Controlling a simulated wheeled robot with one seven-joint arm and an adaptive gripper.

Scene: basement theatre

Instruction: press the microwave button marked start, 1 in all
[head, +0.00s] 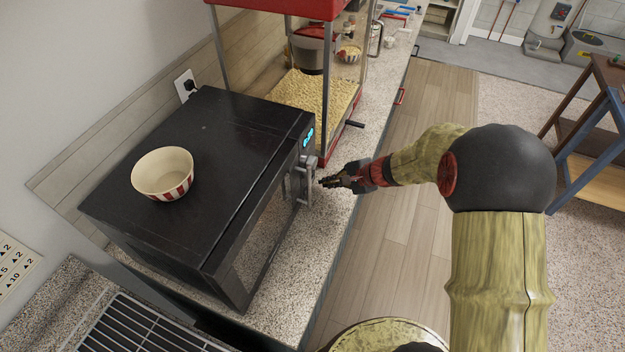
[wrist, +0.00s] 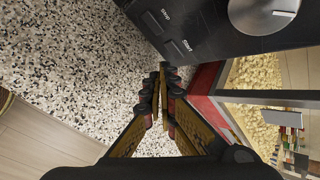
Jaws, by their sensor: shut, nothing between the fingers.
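The black microwave (head: 185,150) stands on the speckled counter, its front facing right with a handle and a lit display. In the wrist view its control panel (wrist: 215,25) crosses the top. A button labelled Start (wrist: 178,49) is near the panel's lower edge, beside one that seems to read Stop (wrist: 154,21). A round silver dial (wrist: 265,14) is to their right. My gripper (head: 323,182) is shut and empty, in front of the panel. Its fingertips (wrist: 163,70) show just below the Start button; I cannot tell whether they touch the panel.
A striped bowl (head: 162,173) sits on top of the microwave. A red popcorn machine (head: 318,95) stands behind it on the counter (head: 340,225). The wooden floor (head: 415,215) right of the counter is clear. A blue-legged table (head: 600,110) stands at the far right.

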